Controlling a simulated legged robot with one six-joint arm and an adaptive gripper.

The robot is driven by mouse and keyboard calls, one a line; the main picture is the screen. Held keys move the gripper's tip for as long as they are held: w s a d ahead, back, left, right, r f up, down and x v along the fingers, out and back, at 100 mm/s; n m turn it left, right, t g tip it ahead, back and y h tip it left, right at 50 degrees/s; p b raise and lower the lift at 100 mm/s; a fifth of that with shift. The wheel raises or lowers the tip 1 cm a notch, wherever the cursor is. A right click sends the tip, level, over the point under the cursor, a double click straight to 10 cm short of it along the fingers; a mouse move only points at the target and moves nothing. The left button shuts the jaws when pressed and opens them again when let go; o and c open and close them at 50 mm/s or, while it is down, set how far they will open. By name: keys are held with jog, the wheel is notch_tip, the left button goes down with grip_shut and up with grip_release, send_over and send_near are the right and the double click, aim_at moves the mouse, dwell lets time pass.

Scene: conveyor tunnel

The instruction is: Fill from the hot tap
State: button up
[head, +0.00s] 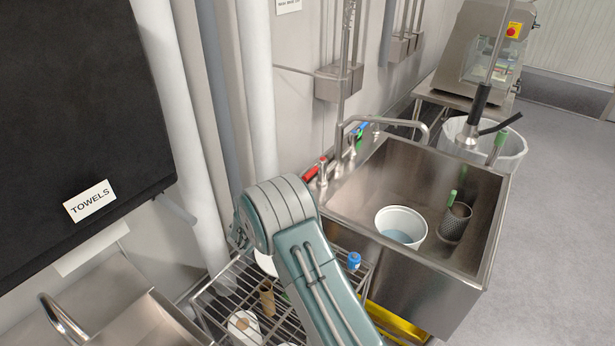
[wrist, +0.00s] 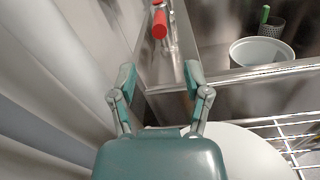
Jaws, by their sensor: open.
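The red tap handle (head: 312,172) is at the near end of the wall side of the steel sink (head: 430,268). It also shows at the top of the wrist view (wrist: 160,25), ahead of my gripper. My gripper (wrist: 160,78) is open and empty, its fingers apart and clear of the handle. In the head view my arm hides it. A blue handle (head: 363,127) is farther along. The spout (head: 385,121) arches over the sink. A white bucket (head: 402,214) stands in the sink with something bluish at its bottom. No running water shows.
A dark mesh cup (head: 454,223) with a green-handled brush stands beside the bucket. A wire rack (head: 222,290) with small items is below my arm. Vertical pipes (head: 256,90) and a black towel box (head: 75,90) are to the left. Grey floor is clear at right.

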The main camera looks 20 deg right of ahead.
aim_at(315, 169)
jog(key=x, duration=1.1)
jog(key=shift+f, duration=0.1)
jog(key=shift+a, duration=0.1)
grip_shut()
